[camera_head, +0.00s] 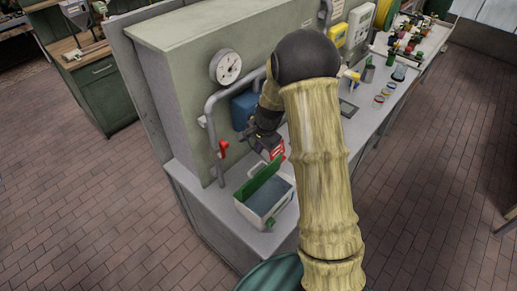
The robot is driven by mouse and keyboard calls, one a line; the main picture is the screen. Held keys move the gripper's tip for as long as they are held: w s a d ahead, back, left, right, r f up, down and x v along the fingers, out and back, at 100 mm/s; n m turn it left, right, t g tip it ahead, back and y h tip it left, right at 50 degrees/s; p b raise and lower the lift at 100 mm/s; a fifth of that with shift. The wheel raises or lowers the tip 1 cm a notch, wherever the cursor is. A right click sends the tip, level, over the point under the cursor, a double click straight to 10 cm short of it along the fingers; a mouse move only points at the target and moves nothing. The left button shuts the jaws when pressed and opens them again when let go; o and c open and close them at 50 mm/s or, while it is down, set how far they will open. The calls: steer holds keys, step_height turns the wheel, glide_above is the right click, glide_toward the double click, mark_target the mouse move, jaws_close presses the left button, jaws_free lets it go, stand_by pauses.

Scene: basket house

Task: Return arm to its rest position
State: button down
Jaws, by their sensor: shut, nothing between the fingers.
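My arm rises from the bottom of the head view, with a bamboo-like surface. It bends at a black elbow joint and folds down behind it toward the counter. My gripper (272,151) is at the far end, small and dark with red at its tip. It is shut and seems to hold nothing. It hangs just above and behind an open bin (250,216) with pale walls and a green back edge. The fingertips are too small to make out clearly, and I cannot tell whether they touch the bin's edge.
The grey counter (233,238) runs to the upper right, with jars (378,101) and small bottles beyond my arm. A grey wall panel (180,90) with a gauge (225,67) and a pipe with a red valve handle (223,148) stands close left of the gripper.

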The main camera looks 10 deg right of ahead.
steer(key=shift+r, duration=0.1)
stand_by(0.5)
steer(key=s+d+f+n+h+b, duration=0.1)
steer(key=s+n+b, duration=1)
steer(key=s, duration=1.1)
steer(key=f+b, duration=0.1)
steer(key=b, duration=0.1)
steer(key=shift+s+d+b, duration=0.15)
steer(key=shift+s+b, duration=0.15)
steer(key=shift+s, duration=0.05)
steer(key=shift+w, duration=0.1)
